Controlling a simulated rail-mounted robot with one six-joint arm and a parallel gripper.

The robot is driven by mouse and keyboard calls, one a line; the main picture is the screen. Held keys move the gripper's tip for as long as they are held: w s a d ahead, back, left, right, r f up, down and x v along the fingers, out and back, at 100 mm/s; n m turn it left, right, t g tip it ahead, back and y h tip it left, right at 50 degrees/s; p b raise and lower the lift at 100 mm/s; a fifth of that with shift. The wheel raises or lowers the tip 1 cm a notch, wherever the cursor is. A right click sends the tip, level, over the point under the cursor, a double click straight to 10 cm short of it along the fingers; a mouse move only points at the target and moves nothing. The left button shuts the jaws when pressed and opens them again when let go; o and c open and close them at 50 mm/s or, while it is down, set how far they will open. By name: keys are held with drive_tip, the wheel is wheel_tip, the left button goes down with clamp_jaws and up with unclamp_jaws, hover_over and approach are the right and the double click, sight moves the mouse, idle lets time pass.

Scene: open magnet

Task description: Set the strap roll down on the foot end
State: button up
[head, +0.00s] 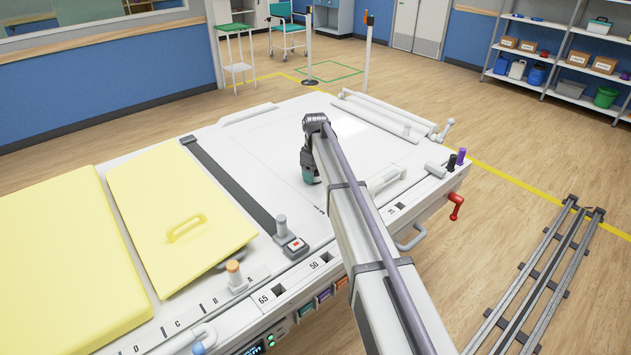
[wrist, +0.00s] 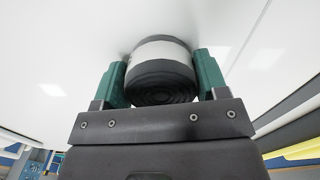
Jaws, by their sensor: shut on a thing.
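The strap roll (wrist: 160,72), dark grey with a white band, sits between the green fingers of my gripper (wrist: 162,80) in the wrist view. My gripper is shut on it. In the head view my gripper (head: 310,172) is low over the bare white end of the table (head: 262,148), right of the dark strap; my arm hides most of the roll there. I take this bare end as the foot end, though no label shows it. A white surface with a faint shadow lies close beyond the roll; I cannot tell whether they touch.
A dark strap (head: 230,185) with a buckle crosses the table. A yellow pad with a handle (head: 170,215) lies left of it. White rails (head: 380,115) and a handle-like white piece (head: 388,178) are on the right. Posts and a red lever (head: 456,204) stand at the right edge.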

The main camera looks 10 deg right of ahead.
drive_tip(key=shift+r, duration=0.15)
drive_tip(key=shift+f, duration=0.2)
drive_tip(key=o, duration=1)
drive_tip(key=shift+r, duration=0.15)
wheel_tip(320, 180, up, 12)
drive_tip(key=r+p, duration=0.1)
drive_tip(key=p, duration=1.2)
drive_tip(key=s+m, duration=0.2)
drive_tip(key=s, duration=1.1)
drive_tip(key=s+m, duration=0.3)
drive_tip(key=s, duration=1)
drive_tip(key=s+f+m, duration=0.1)
drive_tip(key=s+m, duration=0.2)
drive_tip(key=s, duration=0.9)
drive_tip(key=shift+s+b, duration=0.35)
drive_tip(key=shift+s, duration=0.05)
drive_tip(key=shift+a, duration=0.15)
